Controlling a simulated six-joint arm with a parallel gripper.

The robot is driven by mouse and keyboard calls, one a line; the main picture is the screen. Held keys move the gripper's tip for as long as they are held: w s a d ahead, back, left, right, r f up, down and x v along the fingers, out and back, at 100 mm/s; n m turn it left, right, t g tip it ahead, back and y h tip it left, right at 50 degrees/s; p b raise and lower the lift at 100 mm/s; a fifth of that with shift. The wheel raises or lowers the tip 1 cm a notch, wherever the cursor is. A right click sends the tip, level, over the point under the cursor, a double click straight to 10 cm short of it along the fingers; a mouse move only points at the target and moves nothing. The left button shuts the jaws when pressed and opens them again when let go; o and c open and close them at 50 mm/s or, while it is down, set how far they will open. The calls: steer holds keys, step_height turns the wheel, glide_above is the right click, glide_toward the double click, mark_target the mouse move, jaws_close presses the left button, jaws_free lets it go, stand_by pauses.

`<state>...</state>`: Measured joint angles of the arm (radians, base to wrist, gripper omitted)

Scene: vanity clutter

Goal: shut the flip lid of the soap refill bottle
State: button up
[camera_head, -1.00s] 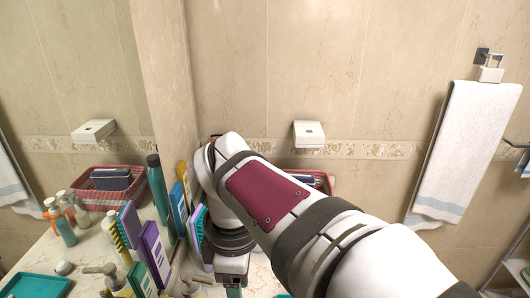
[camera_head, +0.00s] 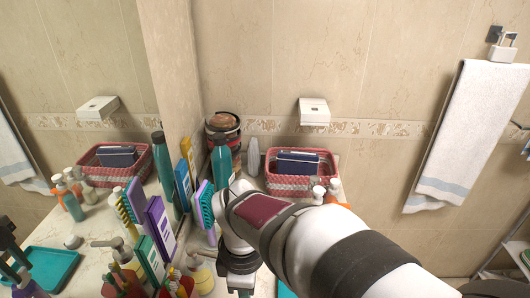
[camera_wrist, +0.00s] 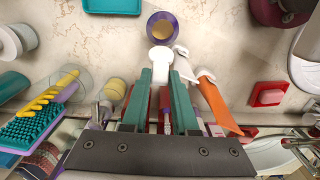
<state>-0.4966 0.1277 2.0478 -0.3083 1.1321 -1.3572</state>
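My gripper (camera_wrist: 161,85) shows its two teal fingers in the wrist view, apart from each other. A white narrow piece (camera_wrist: 160,62) shows between and just beyond the fingertips; I cannot tell whether they touch it. To their right lies an orange bottle (camera_wrist: 216,106) with a white cap (camera_wrist: 206,75), and another white cap (camera_wrist: 181,51) is near it. I cannot tell for sure which of these is the soap refill bottle, nor how its lid stands.
A red basket (camera_head: 304,187) stands by the wall. A teal bottle (camera_head: 221,163) and combs stand left. In the wrist view, a purple cup (camera_wrist: 155,24) is beyond the fingertips, a brush (camera_wrist: 32,128) is left, and a red dish (camera_wrist: 268,93) is right.

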jaws_close()
steer(key=shift+d, duration=0.1)
steer(key=d+y, duration=0.1)
steer(key=y, duration=0.1)
steer(key=shift+d+r+y, duration=0.25)
steer(key=shift+d+y, duration=0.15)
steer(key=d+y, duration=0.1)
steer(key=y, duration=0.1)
steer(key=shift+d+y, duration=0.3)
steer(key=shift+d, duration=0.1)
steer(key=shift+d+f+y, duration=0.25)
steer(key=shift+d+y, duration=0.45)
steer(key=shift+y, duration=0.5)
steer(key=shift+d+f+y, duration=0.25)
steer(key=shift+d+y, duration=0.15)
steer(key=shift+y, duration=0.3)
steer(key=shift+d+f+y, duration=0.2)
steer(key=shift+d+y, duration=0.2)
steer(key=shift+y, duration=0.3)
steer(key=shift+s, duration=0.1)
